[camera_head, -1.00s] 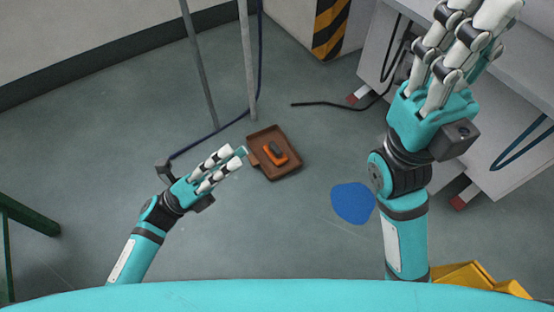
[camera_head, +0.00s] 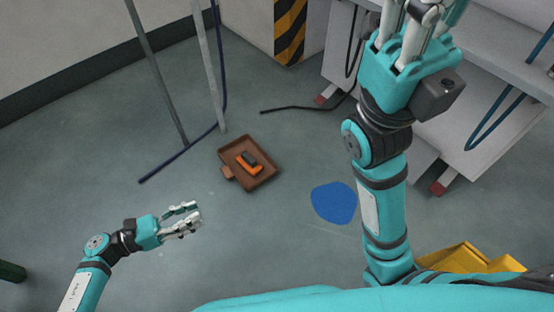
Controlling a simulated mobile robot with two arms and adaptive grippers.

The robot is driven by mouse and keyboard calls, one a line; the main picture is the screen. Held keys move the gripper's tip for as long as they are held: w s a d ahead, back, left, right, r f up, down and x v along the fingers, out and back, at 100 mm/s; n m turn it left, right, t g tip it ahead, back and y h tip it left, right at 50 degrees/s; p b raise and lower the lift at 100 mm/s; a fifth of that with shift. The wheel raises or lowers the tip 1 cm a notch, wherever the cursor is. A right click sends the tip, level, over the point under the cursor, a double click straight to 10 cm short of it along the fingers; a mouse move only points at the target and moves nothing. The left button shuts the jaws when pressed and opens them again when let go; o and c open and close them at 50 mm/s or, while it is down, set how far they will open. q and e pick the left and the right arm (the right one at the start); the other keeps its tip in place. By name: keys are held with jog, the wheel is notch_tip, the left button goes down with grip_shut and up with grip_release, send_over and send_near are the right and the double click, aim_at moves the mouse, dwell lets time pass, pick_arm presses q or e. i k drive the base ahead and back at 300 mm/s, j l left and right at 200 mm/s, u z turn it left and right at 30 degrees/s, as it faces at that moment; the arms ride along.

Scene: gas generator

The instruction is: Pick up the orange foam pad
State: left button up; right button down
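An orange piece (camera_head: 246,170) with a dark block on it lies in a shallow brown tray (camera_head: 232,153) on the floor, left of the picture's middle. I cannot tell for sure whether the orange part is the foam pad. My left gripper (camera_head: 198,213) is below and left of the tray, clear of it. Its fingers are apart with nothing between them. My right gripper (camera_head: 425,12) is at the top right, over the grey bench. Its fingertips are cut off by the top edge, so its opening does not show.
A blue patch (camera_head: 334,202) lies on the floor right of the tray. Grey poles (camera_head: 208,65) and a dark cable stand behind the tray. A grey bench (camera_head: 500,85) fills the right side. A yellow object (camera_head: 462,258) is at lower right. Floor around the tray is mostly clear.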

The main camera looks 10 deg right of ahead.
aim_at(248, 161)
jog(key=i+j+z, duration=0.15)
jog(key=i+z, duration=0.2)
jog(key=i, duration=0.15)
jog(key=i+j+z, duration=0.3)
jog(key=i, duration=0.15)
